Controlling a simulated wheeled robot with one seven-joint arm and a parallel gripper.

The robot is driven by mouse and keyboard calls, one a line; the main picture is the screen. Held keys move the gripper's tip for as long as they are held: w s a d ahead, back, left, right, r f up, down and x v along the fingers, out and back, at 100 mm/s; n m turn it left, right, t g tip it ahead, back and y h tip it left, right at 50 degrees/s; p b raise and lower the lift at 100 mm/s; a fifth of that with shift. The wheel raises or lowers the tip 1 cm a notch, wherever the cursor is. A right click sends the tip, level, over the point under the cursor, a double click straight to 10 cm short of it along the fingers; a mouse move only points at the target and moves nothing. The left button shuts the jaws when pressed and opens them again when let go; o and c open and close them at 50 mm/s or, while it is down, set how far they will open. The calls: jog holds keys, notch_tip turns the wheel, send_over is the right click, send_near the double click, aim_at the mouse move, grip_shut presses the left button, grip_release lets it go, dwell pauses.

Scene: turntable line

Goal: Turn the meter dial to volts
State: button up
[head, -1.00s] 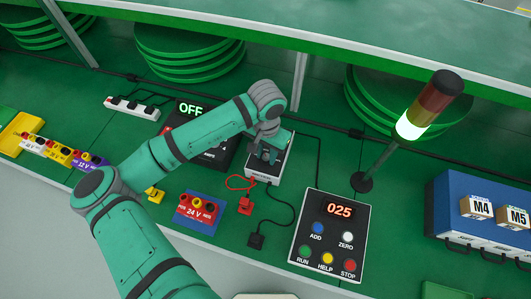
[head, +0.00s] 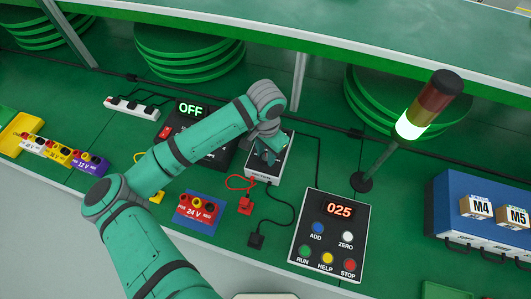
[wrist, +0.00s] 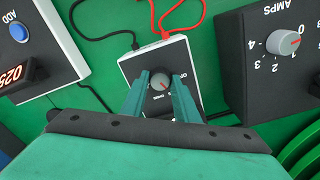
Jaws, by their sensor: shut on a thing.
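The meter (head: 259,171) is a small box with a dark face and white sides, standing on the green bench in the head view. In the wrist view the meter (wrist: 184,52) shows upside down, with its grey dial (wrist: 160,81) between my fingers. My gripper (wrist: 160,88) is shut on the dial; in the head view my gripper (head: 266,156) is over the meter's face. The dial has a red mark. Part of "OFF" shows beside it; the other labels are too small or covered by my fingers.
A black supply box reading OFF (head: 190,109) with an AMPS knob (wrist: 290,43) stands beside the meter. A panel reading 025 (head: 338,210) is at right. Red and black leads (head: 240,182) run from the meter. A lit signal tower (head: 411,128) stands behind.

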aim_at(266, 156)
jog(key=o, duration=1.1)
jog(key=shift+c, duration=0.2)
notch_tip(266, 156, up, 11)
jog(key=shift+f, duration=0.15)
